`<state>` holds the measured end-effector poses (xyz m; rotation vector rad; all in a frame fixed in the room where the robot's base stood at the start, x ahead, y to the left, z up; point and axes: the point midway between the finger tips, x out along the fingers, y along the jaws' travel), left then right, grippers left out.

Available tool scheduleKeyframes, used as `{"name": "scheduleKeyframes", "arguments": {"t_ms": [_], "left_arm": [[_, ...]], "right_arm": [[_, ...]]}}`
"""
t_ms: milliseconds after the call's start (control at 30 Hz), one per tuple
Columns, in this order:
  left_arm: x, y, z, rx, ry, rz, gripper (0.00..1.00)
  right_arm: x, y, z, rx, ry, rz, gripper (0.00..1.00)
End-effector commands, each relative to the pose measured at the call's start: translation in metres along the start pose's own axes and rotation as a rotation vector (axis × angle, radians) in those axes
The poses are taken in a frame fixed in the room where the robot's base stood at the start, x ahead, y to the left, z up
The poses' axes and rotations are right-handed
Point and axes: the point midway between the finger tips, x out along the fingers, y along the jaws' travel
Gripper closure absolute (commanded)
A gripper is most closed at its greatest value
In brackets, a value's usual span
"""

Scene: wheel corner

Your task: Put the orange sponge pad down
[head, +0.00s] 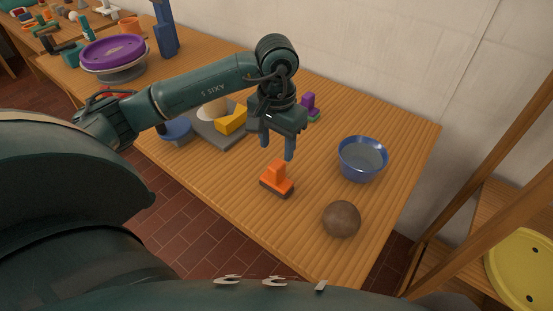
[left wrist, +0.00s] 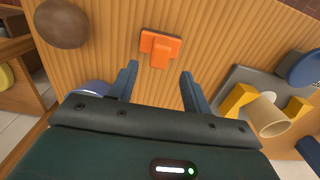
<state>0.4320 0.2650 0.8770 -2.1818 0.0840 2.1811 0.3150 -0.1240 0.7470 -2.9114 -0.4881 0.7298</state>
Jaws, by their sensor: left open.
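The orange sponge pad (head: 277,176) has an orange grip block on top and a dark layer underneath. It rests on the wooden table (head: 325,243), with nothing holding it. It also shows in the left wrist view (left wrist: 160,47), just beyond my fingertips. My left gripper (head: 277,151) points down over the table, open and empty, behind and above the pad. Its two fingers (left wrist: 159,76) stand apart in the left wrist view and do not touch the pad. My right gripper does not show in either view.
A blue bowl (head: 362,160) and a brown ball (head: 341,219) stand right of the pad. A grey base with a yellow block (head: 231,121), a blue round piece (head: 176,131) and a purple-and-green piece (head: 310,104) lie behind. A purple wheel-like disc (head: 112,51) is far left.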

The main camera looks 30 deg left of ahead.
Motion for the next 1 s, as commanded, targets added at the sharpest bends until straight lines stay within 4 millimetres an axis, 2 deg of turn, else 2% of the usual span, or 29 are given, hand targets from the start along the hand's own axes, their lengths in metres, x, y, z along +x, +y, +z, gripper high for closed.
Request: {"name": "scheduleKeyframes", "arguments": {"t_ms": [100, 300, 1000], "left_arm": [[-0.02, 0.0, -0.001, 0.001, 0.003, 0.0, 0.51], [-0.034, 0.0, 0.0, 0.0, 0.0, 0.0, 0.51], [-0.034, 0.0, 0.0, 0.0, 0.0, 0.0, 0.51]], "right_arm": [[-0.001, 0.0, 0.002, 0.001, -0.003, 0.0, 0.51], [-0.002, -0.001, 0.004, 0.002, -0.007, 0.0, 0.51], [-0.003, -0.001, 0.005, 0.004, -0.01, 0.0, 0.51]]}}
